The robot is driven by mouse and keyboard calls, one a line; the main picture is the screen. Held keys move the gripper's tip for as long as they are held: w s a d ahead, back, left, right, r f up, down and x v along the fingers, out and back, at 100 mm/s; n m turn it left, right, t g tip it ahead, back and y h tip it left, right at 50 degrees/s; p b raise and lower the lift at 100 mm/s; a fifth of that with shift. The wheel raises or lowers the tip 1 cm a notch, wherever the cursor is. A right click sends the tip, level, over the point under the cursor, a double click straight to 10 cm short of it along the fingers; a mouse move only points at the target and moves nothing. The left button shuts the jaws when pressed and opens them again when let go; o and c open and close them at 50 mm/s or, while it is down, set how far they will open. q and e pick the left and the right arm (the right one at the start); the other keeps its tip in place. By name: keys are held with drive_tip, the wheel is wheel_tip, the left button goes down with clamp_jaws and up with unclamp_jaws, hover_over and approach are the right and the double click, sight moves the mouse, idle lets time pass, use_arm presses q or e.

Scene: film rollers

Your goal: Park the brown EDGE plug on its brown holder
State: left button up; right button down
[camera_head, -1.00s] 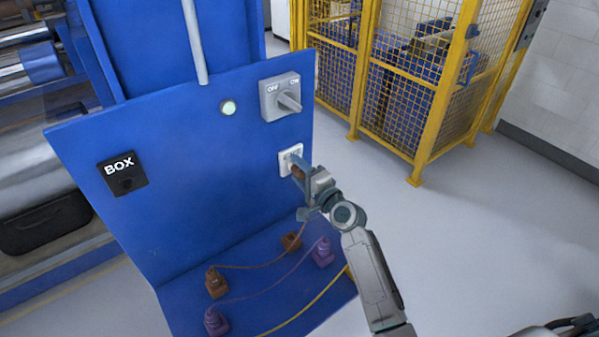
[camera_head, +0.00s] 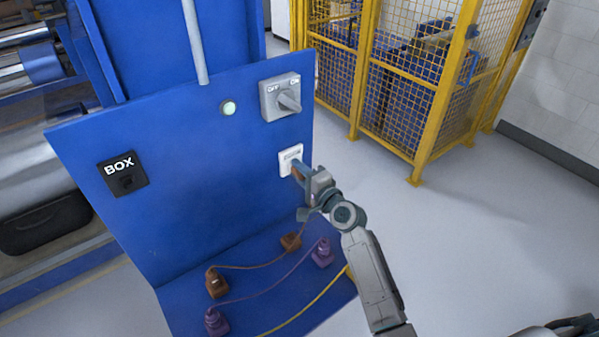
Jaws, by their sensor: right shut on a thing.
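My right gripper (camera_head: 302,173) is shut on the brown EDGE plug (camera_head: 297,174), mostly hidden by the fingers, just in front of the white socket plate (camera_head: 290,159) on the blue panel. Whether the plug's tip is clear of the socket is hard to tell. A brown cable runs from near the gripper down to the left. A brown holder (camera_head: 291,241) sits on the blue base below the gripper. Another brown block (camera_head: 217,283) with the cable at it stands further left. My left gripper is not in view.
Purple blocks (camera_head: 322,253) (camera_head: 216,321) joined by a purple cable stand on the blue base (camera_head: 255,272). A yellow cable (camera_head: 300,312) runs along its front. A grey OFF/ON switch (camera_head: 281,98) and a black BOX socket (camera_head: 123,174) are on the panel.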

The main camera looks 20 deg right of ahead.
drive_tip(key=shift+s, duration=0.1)
drive_tip(key=shift+s+d+f, duration=0.1)
drive_tip(key=shift+s, duration=0.05)
drive_tip(key=shift+s+d, duration=0.25)
drive_tip(key=shift+s, duration=0.4)
drive_tip(key=shift+p+v, duration=0.45)
drive_tip(key=shift+v, duration=1.6)
